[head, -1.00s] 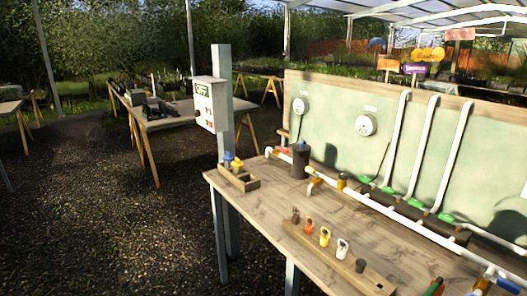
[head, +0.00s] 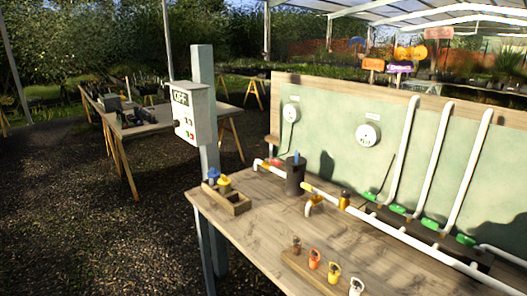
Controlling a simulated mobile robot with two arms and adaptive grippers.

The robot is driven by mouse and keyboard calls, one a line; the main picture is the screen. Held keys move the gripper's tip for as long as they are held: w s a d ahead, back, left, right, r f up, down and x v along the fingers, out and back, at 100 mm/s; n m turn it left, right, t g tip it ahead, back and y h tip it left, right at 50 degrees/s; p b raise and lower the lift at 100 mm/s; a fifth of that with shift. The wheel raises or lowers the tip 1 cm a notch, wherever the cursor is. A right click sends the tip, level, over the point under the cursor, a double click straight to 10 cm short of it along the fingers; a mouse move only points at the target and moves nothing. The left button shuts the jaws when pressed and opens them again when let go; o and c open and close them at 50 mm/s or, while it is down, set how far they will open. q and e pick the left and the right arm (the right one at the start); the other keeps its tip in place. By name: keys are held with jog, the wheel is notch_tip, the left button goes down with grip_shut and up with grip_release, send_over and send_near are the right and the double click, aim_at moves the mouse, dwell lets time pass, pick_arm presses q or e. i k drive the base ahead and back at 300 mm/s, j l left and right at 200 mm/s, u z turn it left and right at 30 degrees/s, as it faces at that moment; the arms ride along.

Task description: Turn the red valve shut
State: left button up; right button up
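A small red handle (head: 273,162), which looks like the red valve, is at the far left end of the white pipe, at the back of the wooden workbench (head: 262,218). It is small and partly behind the dark cylinder (head: 294,177), so I cannot tell which way its handle is turned. Several green valve handles (head: 398,208) sit at the feet of the upright white pipes on the right. Neither of my grippers is in view.
A wooden box (head: 227,200) with blue and yellow items stands on the bench's left edge. A rack (head: 290,262) of coloured clips lies at the front. A grey box (head: 193,112) marked OFF hangs on a post. Gravel ground to the left is open.

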aim_at(274, 162)
jog(key=i+j, duration=0.15)
jog(key=i, duration=0.3)
jog(key=i+j, duration=0.15)
jog(key=i, duration=0.35)
